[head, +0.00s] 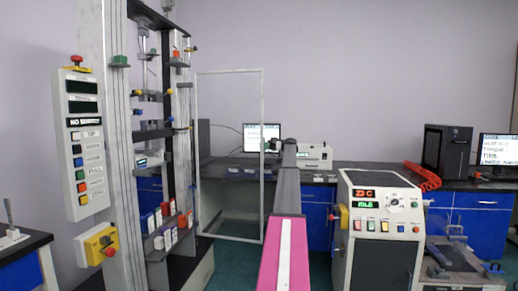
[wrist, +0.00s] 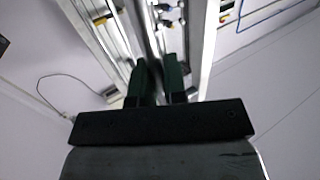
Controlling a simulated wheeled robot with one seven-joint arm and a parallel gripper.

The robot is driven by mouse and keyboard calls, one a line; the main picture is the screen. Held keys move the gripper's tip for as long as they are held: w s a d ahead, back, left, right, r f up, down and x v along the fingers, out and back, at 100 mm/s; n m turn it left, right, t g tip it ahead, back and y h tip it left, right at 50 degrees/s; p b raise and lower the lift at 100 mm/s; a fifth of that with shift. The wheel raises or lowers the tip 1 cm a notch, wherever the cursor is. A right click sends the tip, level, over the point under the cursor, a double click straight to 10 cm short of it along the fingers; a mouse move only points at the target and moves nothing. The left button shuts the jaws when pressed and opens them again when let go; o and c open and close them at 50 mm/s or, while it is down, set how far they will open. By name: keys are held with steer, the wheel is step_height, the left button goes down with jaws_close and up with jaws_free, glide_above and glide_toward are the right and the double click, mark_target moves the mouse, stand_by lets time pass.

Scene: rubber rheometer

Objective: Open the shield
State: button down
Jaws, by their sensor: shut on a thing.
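The shield (head: 263,105) is a tall clear panel with a thin pale frame in the head view. It stands at the right side of the tall testing machine (head: 108,150) and sticks out from it at an angle. My gripper (head: 271,146) is at the shield's right edge, about mid-height, with my arm reaching up to it from the front. In the wrist view my gripper's two dark green fingers (wrist: 160,75) are close together, shut on the shield's edge. The held part between the fingers is narrow and mostly hidden.
A control box (head: 77,140) is fixed to the machine's left column. A cream instrument (head: 378,235) with red and green displays stands right of my arm. A dark bench (head: 345,178) with a monitor (head: 262,138) runs along the back wall. Some floor is clear below the shield.

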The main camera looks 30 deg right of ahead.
steer(key=shift+w+d, duration=0.1)
steer(key=shift+w, duration=0.15)
steer(key=c, duration=1.2)
jaws_free()
